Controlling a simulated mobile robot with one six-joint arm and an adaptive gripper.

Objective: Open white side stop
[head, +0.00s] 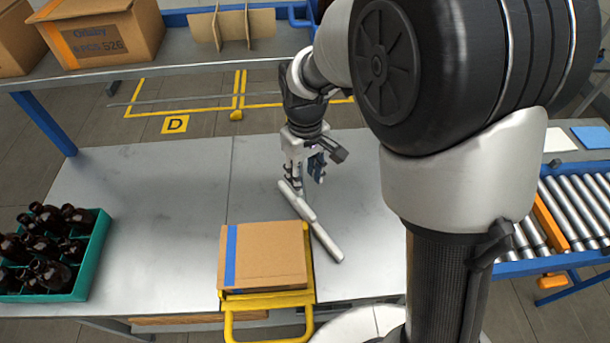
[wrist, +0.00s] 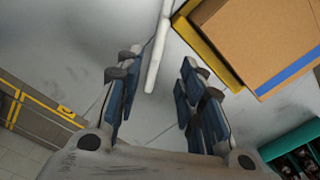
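In the wrist view the white bar (wrist: 157,45) runs down from the top edge between my fingers. My gripper (head: 305,176) is just above the bar's far end, pointing down. In the wrist view my gripper (wrist: 159,65) has its blue-padded fingers wide apart, with nothing held. The bar's end shows between the fingertips; I cannot tell whether a finger touches it.
The cardboard box (head: 268,255) with a blue stripe sits in a yellow frame (head: 268,300) at the table's front. A teal crate (head: 92,255) of amber bottles (head: 45,272) stands left. A roller conveyor (head: 575,205) lies right. The table's left middle (head: 150,200) is clear.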

